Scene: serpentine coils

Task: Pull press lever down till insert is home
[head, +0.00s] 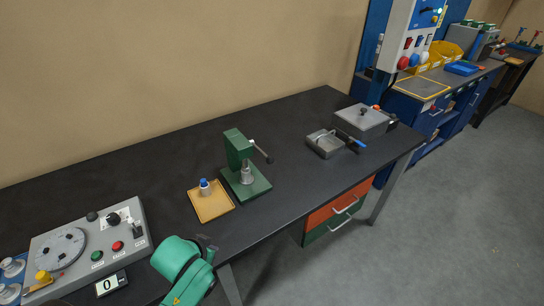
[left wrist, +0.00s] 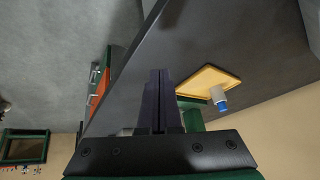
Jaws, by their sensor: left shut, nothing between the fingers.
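A green bench press (head: 238,150) stands on the dark bench in the head view. Its lever (head: 260,151) slants down to the right from the head and ends in a dark knob. A grey metal part (head: 247,173) sits under the ram on the press base; I cannot tell how deep any insert is seated. My left gripper (head: 207,250) is near the bench's front edge, in front of the press and apart from it. In the left wrist view its fingers (left wrist: 159,100) are together and empty, partly covering green metal behind. My right gripper is not in view.
A yellow tray (head: 222,209) with a blue-capped piece (head: 205,187) lies left of the press; it also shows in the left wrist view (left wrist: 200,90). A grey control panel (head: 75,250) is at left. Grey boxes (head: 325,144) stand at right. Bench between is clear.

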